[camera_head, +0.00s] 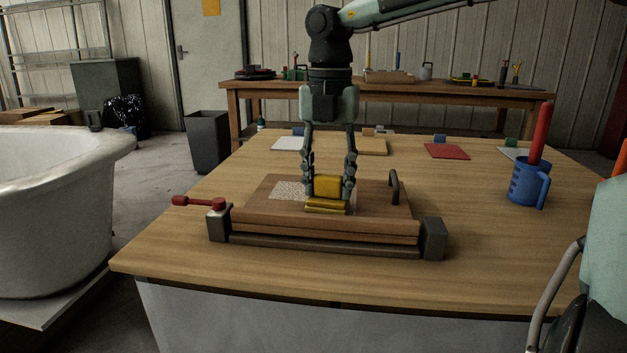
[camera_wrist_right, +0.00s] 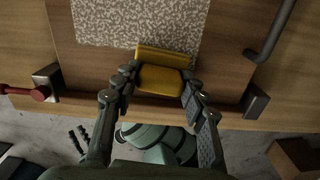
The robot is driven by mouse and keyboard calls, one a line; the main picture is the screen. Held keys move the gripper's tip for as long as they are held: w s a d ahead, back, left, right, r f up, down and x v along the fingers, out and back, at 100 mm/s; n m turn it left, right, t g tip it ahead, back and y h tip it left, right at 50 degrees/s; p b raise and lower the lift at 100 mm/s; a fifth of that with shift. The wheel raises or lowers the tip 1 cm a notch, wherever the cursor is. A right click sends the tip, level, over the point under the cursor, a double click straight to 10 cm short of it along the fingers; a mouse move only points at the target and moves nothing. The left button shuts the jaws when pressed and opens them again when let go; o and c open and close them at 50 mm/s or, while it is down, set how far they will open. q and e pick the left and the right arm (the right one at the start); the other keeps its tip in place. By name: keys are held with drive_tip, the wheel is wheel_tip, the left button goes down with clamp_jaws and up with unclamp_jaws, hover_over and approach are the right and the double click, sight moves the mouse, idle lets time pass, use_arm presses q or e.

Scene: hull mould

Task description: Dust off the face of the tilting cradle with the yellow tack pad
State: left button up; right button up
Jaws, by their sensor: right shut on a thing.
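The tilting cradle (camera_head: 375,228) is a wooden board set between two dark metal end blocks near the front of the workbench. A red-knobbed lever is at its left and a dark handle at its right. A pale speckled patch of dust (camera_head: 287,189) shows on its face, and also in the right wrist view (camera_wrist_right: 135,22). My right gripper (camera_head: 328,186) points down over the face, shut on the yellow tack pad (camera_head: 327,187). The pad also shows between the fingers in the right wrist view (camera_wrist_right: 162,80), at the patch's near edge. I cannot tell whether it touches the face. My left gripper is not in view.
A blue mug (camera_head: 526,183) with a red stick in it stands at the right of the bench. A red mat (camera_head: 447,151) and a white sheet (camera_head: 290,143) lie towards the back. A white tub (camera_head: 60,210) stands at the left. Bare bench surrounds the cradle.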

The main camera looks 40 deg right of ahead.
drive_tip(key=shift+s+d, duration=1.55)
drive_tip(key=shift+s, duration=0.3)
drive_tip(key=shift+w+d+p, duration=0.4)
drive_tip(key=shift+w+d, duration=0.35)
drive_tip(key=shift+d, duration=0.25)
drive_tip(key=shift+w+d, duration=0.55)
drive_tip(key=shift+a+f, duration=0.1)
